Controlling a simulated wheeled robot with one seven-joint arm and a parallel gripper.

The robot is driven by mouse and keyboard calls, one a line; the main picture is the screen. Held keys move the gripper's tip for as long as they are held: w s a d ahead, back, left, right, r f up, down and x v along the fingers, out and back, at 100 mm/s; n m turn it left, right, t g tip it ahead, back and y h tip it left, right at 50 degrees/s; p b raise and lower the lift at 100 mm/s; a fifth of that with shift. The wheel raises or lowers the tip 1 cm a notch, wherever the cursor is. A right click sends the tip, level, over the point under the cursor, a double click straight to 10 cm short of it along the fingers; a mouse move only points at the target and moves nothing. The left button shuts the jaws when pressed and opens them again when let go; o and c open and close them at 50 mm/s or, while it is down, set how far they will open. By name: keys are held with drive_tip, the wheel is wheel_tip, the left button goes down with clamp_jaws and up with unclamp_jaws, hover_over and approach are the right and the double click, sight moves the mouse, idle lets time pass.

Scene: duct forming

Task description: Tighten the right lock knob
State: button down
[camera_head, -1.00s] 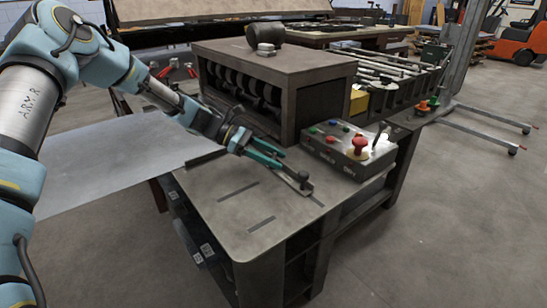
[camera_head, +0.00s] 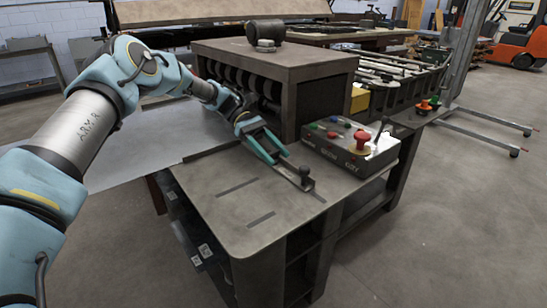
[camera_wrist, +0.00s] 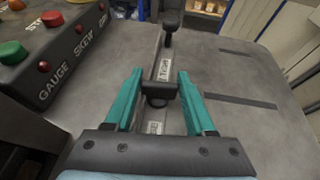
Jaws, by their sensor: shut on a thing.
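My gripper (camera_head: 272,154) reaches down to a narrow dark bar (camera_head: 292,177) lying on the grey table top. The fingers hide this knob in the head view. A second black knob (camera_wrist: 171,22) stands at the far end of the bar, apart from the fingers; it also shows in the head view (camera_head: 306,172). A pale lettered label lies on the bar, too small to read surely.
A control box (camera_head: 350,150) with coloured buttons and a red mushroom button (camera_head: 362,138) stands close to the right of my gripper. A dark roller housing (camera_head: 285,62) stands behind. A metal sheet (camera_head: 105,155) lies left. The front table top (camera_head: 240,205) is clear.

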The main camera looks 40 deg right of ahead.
drive_tip(key=shift+m+y, duration=0.6)
drive_tip(key=shift+y, duration=0.2)
drive_tip(key=shift+b, duration=0.3)
drive_tip(key=shift+c, duration=1.2)
unclamp_jaws()
